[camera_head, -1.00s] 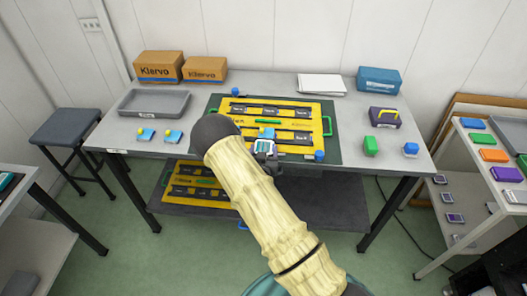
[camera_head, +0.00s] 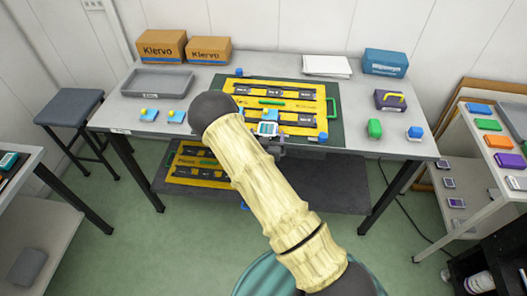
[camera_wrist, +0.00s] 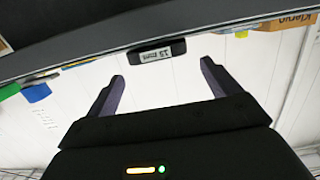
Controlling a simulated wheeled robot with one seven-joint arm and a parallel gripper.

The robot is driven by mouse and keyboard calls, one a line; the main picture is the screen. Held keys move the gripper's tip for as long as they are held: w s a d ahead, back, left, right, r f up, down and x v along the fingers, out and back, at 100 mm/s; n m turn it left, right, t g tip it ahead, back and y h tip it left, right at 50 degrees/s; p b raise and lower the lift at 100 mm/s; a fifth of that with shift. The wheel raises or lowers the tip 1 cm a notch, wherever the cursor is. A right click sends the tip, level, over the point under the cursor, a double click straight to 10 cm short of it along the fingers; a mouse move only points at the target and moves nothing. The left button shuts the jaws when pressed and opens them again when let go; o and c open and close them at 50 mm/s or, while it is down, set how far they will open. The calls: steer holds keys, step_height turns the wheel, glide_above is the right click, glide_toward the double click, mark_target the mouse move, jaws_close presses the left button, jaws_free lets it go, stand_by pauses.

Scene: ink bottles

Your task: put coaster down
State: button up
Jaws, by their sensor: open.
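Two flat blue pieces, each with a small yellow knob, lie on the left part of the table; I take them for coasters: the left one (camera_head: 149,115) and the right one (camera_head: 176,117). I cannot tell any other coaster for sure.
A grey tray (camera_head: 157,75), cardboard boxes (camera_head: 209,43), a white stack (camera_head: 327,65), a blue box (camera_head: 385,61) and a purple box (camera_head: 390,98) stand around the board. A green block (camera_head: 375,127) and a blue item (camera_head: 414,131) are at the right. The table's front edge shows in the wrist view (camera_wrist: 90,56).

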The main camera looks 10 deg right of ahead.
steer(key=b+v, duration=0.1)
steer(key=v, duration=0.8)
steer(key=shift+b, duration=0.4)
steer(key=s+d+r+n+g+y, duration=0.1)
steer(key=s+r+g+y, duration=0.1)
steer(key=s+r+g, duration=0.4)
steer(key=s+d+r+n+g+y, duration=0.2)
steer(key=s+r+g, duration=0.4)
steer(key=s, duration=0.6)
steer(key=shift+s+d+n+g+y, duration=0.2)
steer(key=shift+d+n+g+y, duration=0.1)
steer(key=shift+g+y, duration=0.15)
steer(key=shift+r, duration=0.15)
steer(key=shift+c, duration=0.4)
